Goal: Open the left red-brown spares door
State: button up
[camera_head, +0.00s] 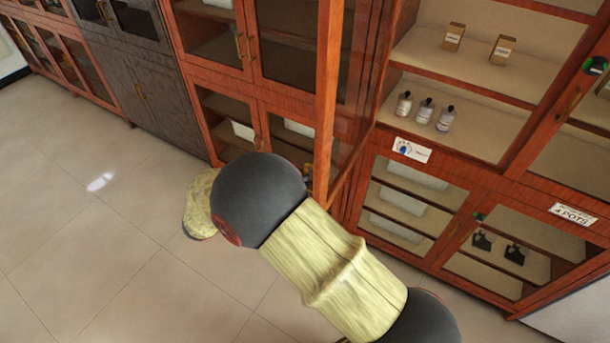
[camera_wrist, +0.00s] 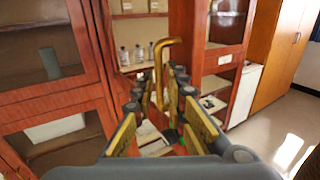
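The red-brown left spares door (camera_head: 327,90) stands swung outward, nearly edge-on in the head view, at the left of an open shelf bay. In the wrist view a gold bar handle (camera_wrist: 159,72) with a bent top stands upright between my fingers. Where it is mounted cannot be made out. My gripper (camera_wrist: 160,95) is open around the handle, with gaps visible at both sides. A glazed red-brown panel (camera_wrist: 45,60) fills the left of the wrist view.
The open bay holds several bottles (camera_head: 425,110) and small boxes (camera_head: 502,48). Below are glazed doors, one with a "4 POTS" label (camera_head: 572,215). More red-brown cabinets (camera_head: 225,95) and a dark cabinet (camera_head: 130,70) stand left. Tiled floor (camera_head: 90,230) is clear at left.

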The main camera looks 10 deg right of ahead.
jog(key=v, duration=0.9)
jog(key=s+d+f+m+g+y+b, duration=0.2)
jog(key=s+d+f+m+g+y, duration=0.5)
jog(key=s+f, duration=0.35)
jog(key=s+d+r+m+t+y+b, duration=0.2)
jog(key=s+d+r+m+y+b, duration=0.2)
jog(key=d+m, duration=0.3)
jog(key=s+d+r+m+t+y+b, duration=0.3)
jog(key=s+d+r+m+y+b, duration=0.2)
jog(key=d+m, duration=0.3)
jog(key=shift+s+d+r+m+b, duration=0.15)
jog(key=shift+s+r+m+b, duration=0.15)
jog(key=shift+s+r+b, duration=0.4)
